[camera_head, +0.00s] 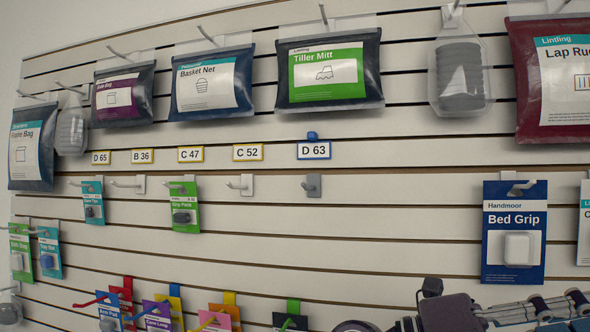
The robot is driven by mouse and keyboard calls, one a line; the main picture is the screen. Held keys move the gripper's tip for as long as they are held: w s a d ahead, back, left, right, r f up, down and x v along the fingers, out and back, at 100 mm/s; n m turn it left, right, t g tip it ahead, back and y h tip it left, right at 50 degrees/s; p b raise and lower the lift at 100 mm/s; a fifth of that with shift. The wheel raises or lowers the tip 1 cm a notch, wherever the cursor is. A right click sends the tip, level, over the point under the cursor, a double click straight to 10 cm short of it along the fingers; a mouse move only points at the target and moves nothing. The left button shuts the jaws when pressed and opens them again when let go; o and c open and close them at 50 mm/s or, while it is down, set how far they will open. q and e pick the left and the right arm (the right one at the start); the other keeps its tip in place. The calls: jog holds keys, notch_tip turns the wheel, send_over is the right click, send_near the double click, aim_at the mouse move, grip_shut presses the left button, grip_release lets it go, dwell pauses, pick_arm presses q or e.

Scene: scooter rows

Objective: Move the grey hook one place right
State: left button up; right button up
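The grey hook (313,185) is mounted on the slatted wall, empty, below the blue-framed D 63 label (314,151). A small blue piece sits on top of that label. To its left is an empty white hook (241,184) below the C 52 label (248,152). The wall to its right is bare up to the Bed Grip pack (514,232). One gripper, apparently my left, lies along the bottom right edge (545,308), well away from the grey hook. Its fingertips are not clear. My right gripper is not identifiable in view.
Further left are the Grip Pack (186,209) on a hook and another empty white hook (129,184). Bagged goods such as the Tiller Mitt (330,70) hang above. Several packs on coloured hooks hang below, including a purple one (157,313).

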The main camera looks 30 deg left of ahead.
aim_at(303, 184)
pick_arm(q)
jog(key=w+a+r+t+y, duration=0.2)
jog(key=w+a+t+y, duration=0.1)
jog(key=w+a+y, duration=0.3)
jog(key=w+a+r+t+y, duration=0.2)
jog(key=w+a+t+y, duration=0.15)
jog(key=a+y, duration=0.45)
jog(key=s+a+r+n+t+y, duration=0.1)
jog(key=s+a+r+n+y, duration=0.45)
jog(key=a, duration=0.75)
jog(key=a+r+n+t+y, duration=0.2)
jog(key=a+r+n+y, duration=0.15)
jog(key=a+r, duration=0.65)
jog(key=shift+g+y, duration=0.25)
jog(key=shift+y, duration=0.15)
jog(key=shift+w+a+f+p, duration=0.55)
jog(key=shift+w+a+f, duration=0.2)
jog(key=shift+w, duration=0.45)
jog(key=shift+w+a+f+p, duration=0.65)
jog(key=shift+w+f, duration=0.1)
jog(key=shift+w, duration=0.5)
jog(key=shift+w+a+f+p, duration=0.5)
jog(key=shift+w+a+f, duration=0.25)
jog(key=shift+w, duration=0.45)
jog(key=shift+c, duration=0.3)
grip_shut()
